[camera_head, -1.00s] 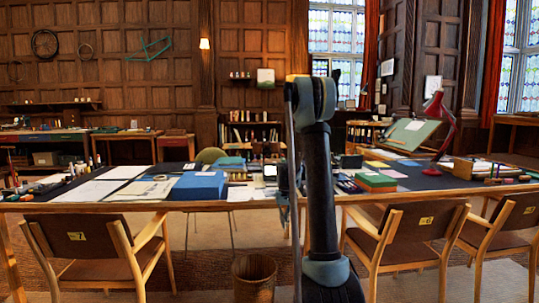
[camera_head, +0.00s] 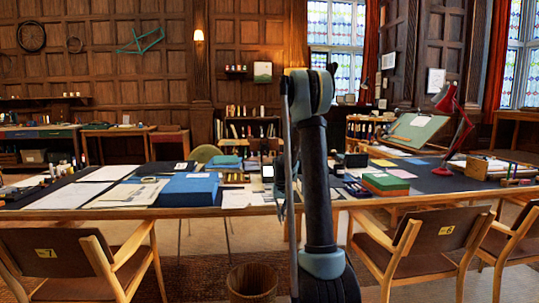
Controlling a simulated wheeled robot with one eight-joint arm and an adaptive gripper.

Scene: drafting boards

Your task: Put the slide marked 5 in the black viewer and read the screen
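My arm rises through the middle of the view and hides part of the table behind it. A part of my arm's far end shows low behind the column, near the table's front edge, but the gripper's fingers cannot be made out. A small upright device with a pale screen (camera_head: 267,172) stands on the table just left of my arm; I cannot tell whether it is the viewer. A small black object (camera_head: 355,160) stands right of my arm, also unclear. No slide marked 5 can be made out.
Chairs marked 7 (camera_head: 45,262) and 6 (camera_head: 432,248) and a waste basket (camera_head: 252,283) stand in front.

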